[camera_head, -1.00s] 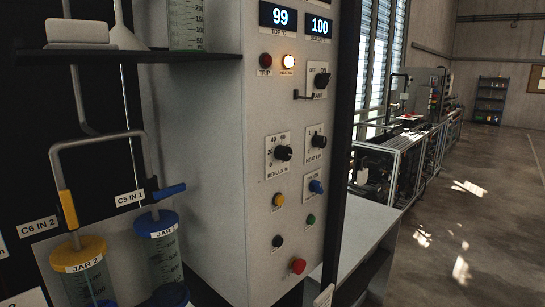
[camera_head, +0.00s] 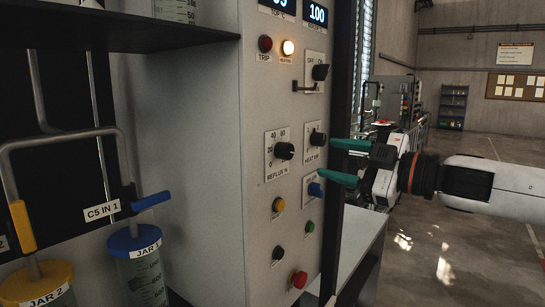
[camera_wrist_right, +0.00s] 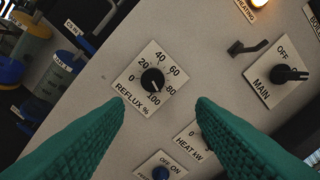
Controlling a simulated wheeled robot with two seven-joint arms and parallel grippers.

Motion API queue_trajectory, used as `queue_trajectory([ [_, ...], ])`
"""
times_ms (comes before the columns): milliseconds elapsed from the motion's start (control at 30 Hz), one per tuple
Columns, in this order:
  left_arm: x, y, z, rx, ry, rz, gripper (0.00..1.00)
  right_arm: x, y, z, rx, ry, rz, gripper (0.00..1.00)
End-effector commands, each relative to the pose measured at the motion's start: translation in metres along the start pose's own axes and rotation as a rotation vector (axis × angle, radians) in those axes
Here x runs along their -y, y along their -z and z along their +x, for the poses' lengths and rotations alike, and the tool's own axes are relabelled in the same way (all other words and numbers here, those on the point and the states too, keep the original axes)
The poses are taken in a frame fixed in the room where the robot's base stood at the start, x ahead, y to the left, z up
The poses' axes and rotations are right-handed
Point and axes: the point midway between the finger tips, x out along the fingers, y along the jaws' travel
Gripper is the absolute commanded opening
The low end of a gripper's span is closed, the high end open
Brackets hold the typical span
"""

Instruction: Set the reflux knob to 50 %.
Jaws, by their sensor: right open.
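The reflux knob (camera_head: 285,151) is a round black knob on a white scale plate, mid-height on the grey control panel. In the right wrist view the knob (camera_wrist_right: 153,80) sits just beyond and between my fingertips; its white mark appears to point toward 100. My right gripper (camera_head: 328,160) has green fingers spread open and empty. In the head view it is right of the knob, in front of the heat knob side of the panel, and not touching the reflux knob. It also shows open in the right wrist view (camera_wrist_right: 160,101). My left gripper is out of view.
Close by are the heat knob (camera_head: 317,138), the blue on/off knob (camera_head: 316,189), the main switch (camera_head: 320,72) and the red button (camera_head: 299,280). Jars with blue (camera_head: 137,240) and yellow lids stand left, under a dark shelf (camera_head: 120,40). Open floor lies right.

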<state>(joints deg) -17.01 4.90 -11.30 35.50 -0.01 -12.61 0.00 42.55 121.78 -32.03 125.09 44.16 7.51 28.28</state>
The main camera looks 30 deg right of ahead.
Motion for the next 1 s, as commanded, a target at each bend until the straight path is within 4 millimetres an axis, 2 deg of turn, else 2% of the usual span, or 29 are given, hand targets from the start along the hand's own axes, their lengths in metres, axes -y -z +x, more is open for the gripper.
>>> queue_trajectory([
  [67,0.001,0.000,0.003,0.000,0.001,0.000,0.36,-0.007,-0.009,-0.009,-0.004,-0.007,-0.006,0.51],
  [167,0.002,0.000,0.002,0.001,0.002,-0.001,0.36,-0.011,-0.013,-0.011,-0.006,-0.013,-0.004,0.51],
  [267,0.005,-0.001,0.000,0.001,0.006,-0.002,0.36,-0.011,-0.014,-0.005,-0.005,-0.015,-0.003,0.51],
  [467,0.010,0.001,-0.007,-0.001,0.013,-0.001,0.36,-0.011,-0.015,0.019,-0.003,-0.016,0.001,0.51],
  [633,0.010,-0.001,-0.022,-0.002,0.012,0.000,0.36,-0.010,-0.016,0.043,-0.003,-0.016,0.002,0.51],
  [800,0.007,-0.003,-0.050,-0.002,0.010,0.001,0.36,-0.007,-0.018,0.065,-0.004,-0.015,0.004,0.51],
  [1000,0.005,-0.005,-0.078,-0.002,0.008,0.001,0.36,-0.006,-0.018,0.080,-0.004,-0.014,0.001,0.51],
])
